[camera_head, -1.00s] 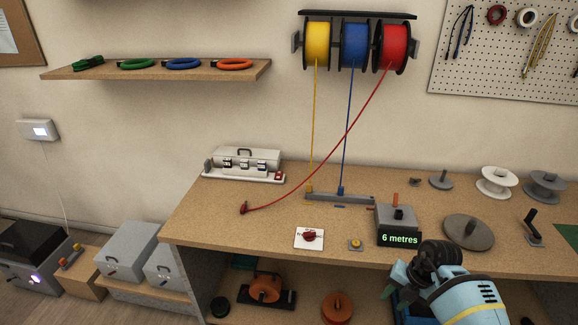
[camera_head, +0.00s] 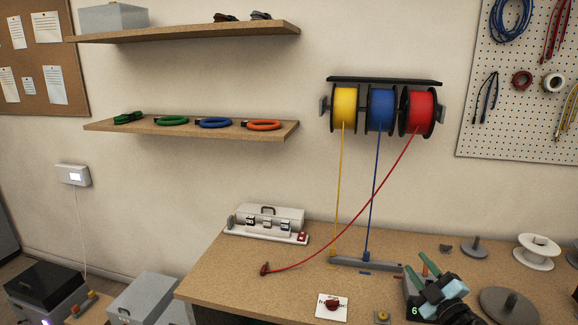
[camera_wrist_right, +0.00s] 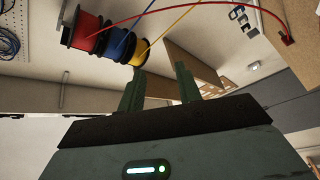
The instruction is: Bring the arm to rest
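My right gripper (camera_head: 422,272) is at the lower right of the head view, in front of the small box with the green display (camera_head: 413,309), which it partly hides. In the right wrist view my right gripper (camera_wrist_right: 160,88) has its two green fingers apart, with nothing between them. My left gripper is in neither view. The wooden workbench (camera_head: 230,275) lies behind my right arm.
Yellow, blue and red wire spools (camera_head: 381,110) hang on the wall. The red wire (camera_head: 350,232) slants down to the bench. A grey case (camera_head: 270,217) stands at the bench's back left. White (camera_head: 537,252) and grey reels stand at right.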

